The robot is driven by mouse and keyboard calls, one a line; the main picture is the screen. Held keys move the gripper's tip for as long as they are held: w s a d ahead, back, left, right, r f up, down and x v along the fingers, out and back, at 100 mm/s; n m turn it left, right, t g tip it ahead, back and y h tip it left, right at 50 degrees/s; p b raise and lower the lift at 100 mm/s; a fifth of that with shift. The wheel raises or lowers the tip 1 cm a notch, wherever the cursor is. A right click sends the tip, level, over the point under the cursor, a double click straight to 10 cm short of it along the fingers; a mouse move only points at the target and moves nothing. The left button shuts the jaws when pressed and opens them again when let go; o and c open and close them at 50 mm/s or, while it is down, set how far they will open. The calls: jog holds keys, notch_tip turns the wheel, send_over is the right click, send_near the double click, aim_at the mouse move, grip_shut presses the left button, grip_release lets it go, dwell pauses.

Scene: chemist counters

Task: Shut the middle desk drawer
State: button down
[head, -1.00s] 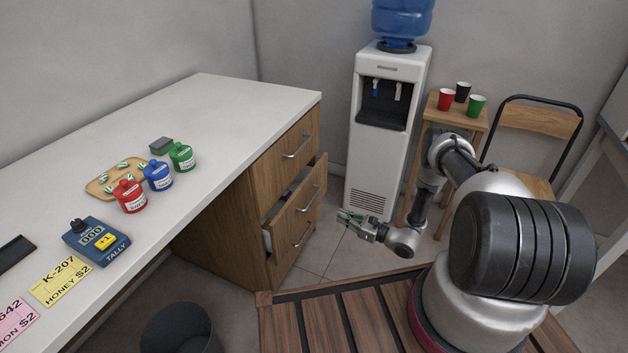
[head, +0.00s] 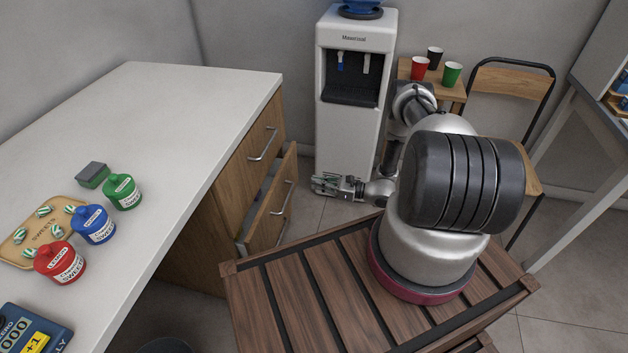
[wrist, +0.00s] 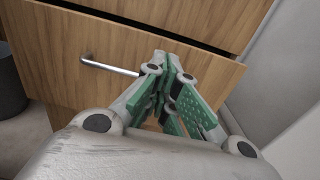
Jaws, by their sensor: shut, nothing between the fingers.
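The middle desk drawer (head: 272,205) stands open, pulled out from the wooden desk pedestal. Its front has a metal bar handle (head: 281,199). In the wrist view the open drawer front (wrist: 60,55) fills the upper part, with its handle (wrist: 108,66) left of the fingers and a dark gap above it. My gripper (head: 325,184) is to the right of the drawer front in the head view. It also shows in the wrist view (wrist: 168,75), its green-padded fingers together, empty and pointing at the right part of the drawer front. I cannot tell whether they touch it.
The top drawer (head: 258,143) is closed. A white water cooler (head: 352,130) stands behind my gripper, and a small table with cups (head: 452,74) and a chair (head: 508,90) stand to its right. Sweet jars (head: 93,225) and a tray (head: 20,250) are on the white desktop (head: 150,130).

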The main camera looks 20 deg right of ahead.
aim_at(282, 176)
jog(key=x, duration=1.1)
